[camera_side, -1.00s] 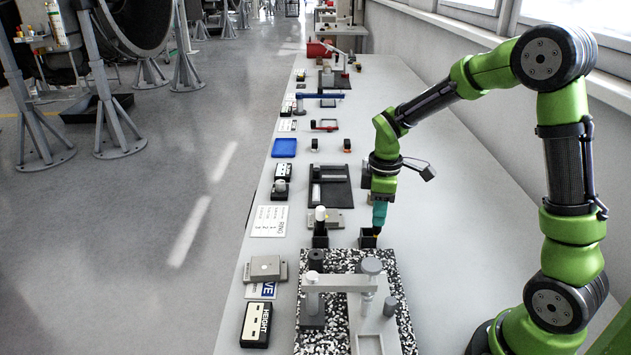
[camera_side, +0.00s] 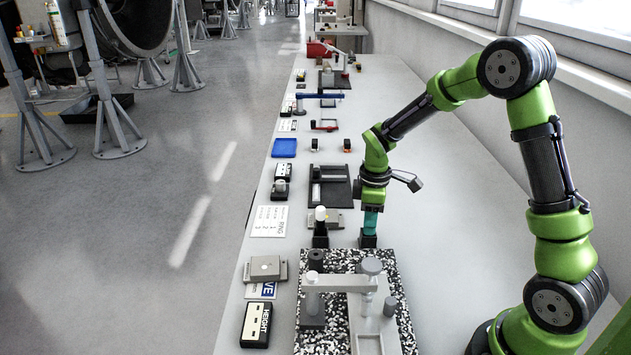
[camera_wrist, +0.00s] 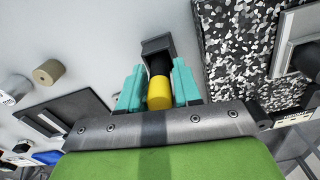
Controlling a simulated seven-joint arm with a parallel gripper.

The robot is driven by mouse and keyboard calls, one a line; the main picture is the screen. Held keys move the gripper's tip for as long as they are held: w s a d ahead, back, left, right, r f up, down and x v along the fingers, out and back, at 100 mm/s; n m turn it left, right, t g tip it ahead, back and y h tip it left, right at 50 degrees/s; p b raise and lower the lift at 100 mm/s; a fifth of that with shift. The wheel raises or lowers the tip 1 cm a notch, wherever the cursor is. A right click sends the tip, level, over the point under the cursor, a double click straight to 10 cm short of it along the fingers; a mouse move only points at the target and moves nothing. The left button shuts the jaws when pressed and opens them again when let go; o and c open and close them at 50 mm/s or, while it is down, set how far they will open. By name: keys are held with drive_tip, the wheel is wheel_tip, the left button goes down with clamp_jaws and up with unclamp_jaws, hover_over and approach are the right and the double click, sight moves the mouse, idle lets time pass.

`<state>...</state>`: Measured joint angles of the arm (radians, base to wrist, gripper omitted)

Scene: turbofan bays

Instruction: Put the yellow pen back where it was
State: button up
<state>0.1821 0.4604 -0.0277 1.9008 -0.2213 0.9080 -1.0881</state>
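The yellow pen (camera_wrist: 158,92) shows in the wrist view as a yellow end with a darker length beyond it, pointing into a small black holder (camera_wrist: 158,46). My gripper (camera_wrist: 159,80) has its teal fingers on either side of the pen. Whether they press on it or leave a thin gap is not clear. In the side view my gripper (camera_side: 370,228) is low, right over the black holder (camera_side: 367,241). There the fingers hide the pen, and how deep it sits cannot be seen.
A speckled black-and-white plate (camera_side: 340,262) with a grey fixture lies just in front of the holder. A second black holder (camera_side: 320,240) with a white-topped item stands to the left. A black tray (camera_side: 330,197) lies behind. The bench to the right is clear.

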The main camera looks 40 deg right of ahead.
drive_tip(key=shift+o, duration=1.1)
wheel_tip(320, 180, up, 12)
drive_tip(key=shift+r, duration=0.15)
drive_tip(key=s+a+r+m+t+y, duration=0.1)
drive_tip(key=s+a+r+m+t, duration=0.2)
drive_tip(key=s+a+m, duration=0.2)
drive_tip(key=s+a+r+m+t+y, duration=0.1)
drive_tip(key=s+a+r+m+t, duration=0.3)
drive_tip(key=s, duration=0.6)
drive_tip(key=shift+s+a+m, duration=0.35)
drive_tip(key=shift+a+m, duration=0.75)
drive_tip(key=shift+a, duration=0.1)
